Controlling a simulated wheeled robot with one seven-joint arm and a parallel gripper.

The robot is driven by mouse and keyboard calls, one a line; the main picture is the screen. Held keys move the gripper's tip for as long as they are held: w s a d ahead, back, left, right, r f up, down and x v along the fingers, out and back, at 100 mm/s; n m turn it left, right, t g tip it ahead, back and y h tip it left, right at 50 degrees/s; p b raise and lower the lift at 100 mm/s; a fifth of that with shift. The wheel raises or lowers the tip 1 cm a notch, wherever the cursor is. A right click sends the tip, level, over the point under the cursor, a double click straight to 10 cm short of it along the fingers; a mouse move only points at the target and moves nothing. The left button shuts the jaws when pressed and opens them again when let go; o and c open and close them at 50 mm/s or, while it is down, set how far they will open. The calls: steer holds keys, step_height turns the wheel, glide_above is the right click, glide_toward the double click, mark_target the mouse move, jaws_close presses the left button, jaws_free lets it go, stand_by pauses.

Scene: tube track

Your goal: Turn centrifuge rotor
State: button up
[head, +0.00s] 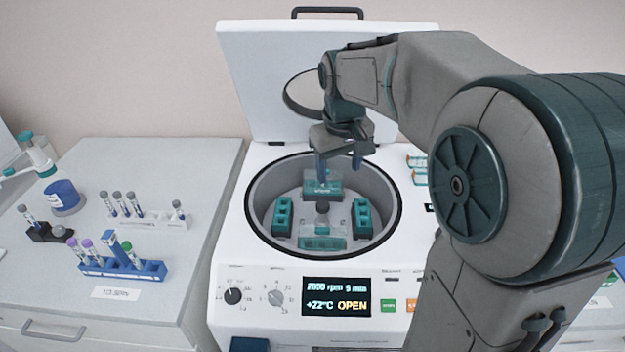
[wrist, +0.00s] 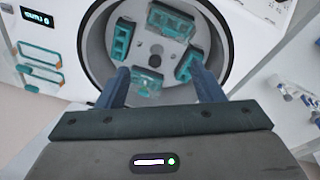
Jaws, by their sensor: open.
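The centrifuge (head: 258,262) stands with its lid (head: 262,75) raised, and its display reads OPEN. The rotor (head: 322,219) sits inside the round chamber, with a dark hub in the middle and several teal buckets around it. The rotor also shows in the wrist view (wrist: 153,47). My gripper (head: 340,172) is open and points down at the far side of the chamber, over the rear bucket (head: 322,184). In the wrist view, the two blue fingers of my gripper (wrist: 158,82) stand apart, with a teal bucket (wrist: 148,81) showing between them. Whether they touch it, I cannot tell.
On the left bench, a blue rack (head: 120,265) holds several capped tubes, and a white rack (head: 150,217) stands behind it. The chamber's dark rim (head: 396,215) surrounds the rotor. The raised lid stands behind my gripper.

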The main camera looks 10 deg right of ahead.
steer(key=w+f+n+g+b, duration=0.15)
steer(key=w+f, duration=0.35)
steer(key=w, duration=0.5)
steer(key=b, duration=0.2)
glide_above(322, 203)
step_height(322, 203, down, 8)
steer(key=shift+n+g, duration=0.25)
steer(key=shift+n, duration=0.2)
step_height(322, 203, down, 14)
steer(key=shift+r+p, duration=0.1)
steer(key=shift+p, duration=0.9)
jaws_close()
